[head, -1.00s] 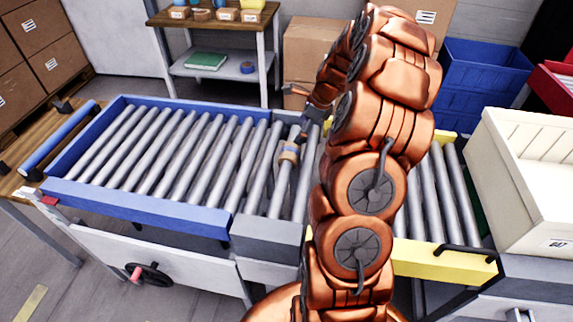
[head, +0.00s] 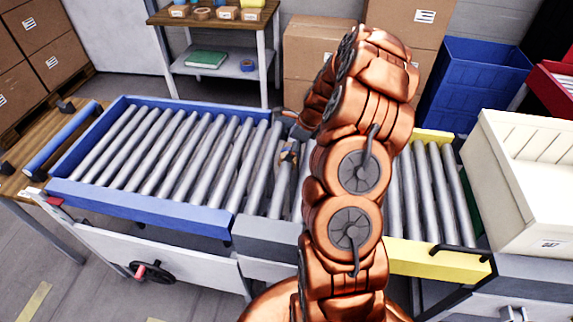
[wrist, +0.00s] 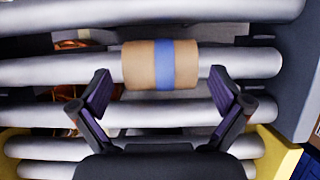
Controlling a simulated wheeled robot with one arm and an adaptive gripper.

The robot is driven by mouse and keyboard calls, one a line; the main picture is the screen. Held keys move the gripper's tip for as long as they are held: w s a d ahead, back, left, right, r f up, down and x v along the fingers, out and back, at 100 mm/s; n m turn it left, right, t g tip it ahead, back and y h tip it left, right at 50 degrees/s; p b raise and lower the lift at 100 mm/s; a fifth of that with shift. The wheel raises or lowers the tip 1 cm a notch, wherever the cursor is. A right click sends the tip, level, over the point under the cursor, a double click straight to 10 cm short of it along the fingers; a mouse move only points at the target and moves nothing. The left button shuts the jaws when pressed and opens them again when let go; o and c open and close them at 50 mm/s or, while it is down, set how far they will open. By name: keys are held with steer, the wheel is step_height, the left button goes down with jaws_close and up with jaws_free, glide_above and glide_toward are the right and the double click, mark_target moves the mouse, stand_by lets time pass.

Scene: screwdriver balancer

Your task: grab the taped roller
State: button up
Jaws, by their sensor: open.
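The taped roller (wrist: 205,71) is a grey metal roller with a tan wrap and a blue band (wrist: 164,64) around its middle. It lies level across the upper half of the wrist view. In the head view the tan wrap (head: 289,153) shows in the grey middle section, just left of my arm. My gripper (wrist: 160,78) is open, with one dark finger on each side of the wrap. The fingertips are close to the roller; I cannot tell if they touch it. Nothing is held. In the head view my arm hides most of the gripper.
Plain rollers (wrist: 60,115) run parallel on both sides of the taped one, with narrow gaps between. A blue-framed conveyor (head: 140,208) is at left and a yellow-framed one (head: 425,255) at right. A cream crate (head: 515,190) stands at far right. A loose blue roller (head: 62,140) lies at far left.

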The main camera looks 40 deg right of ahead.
steer(key=c, duration=1.4)
steer(key=shift+r, duration=0.1)
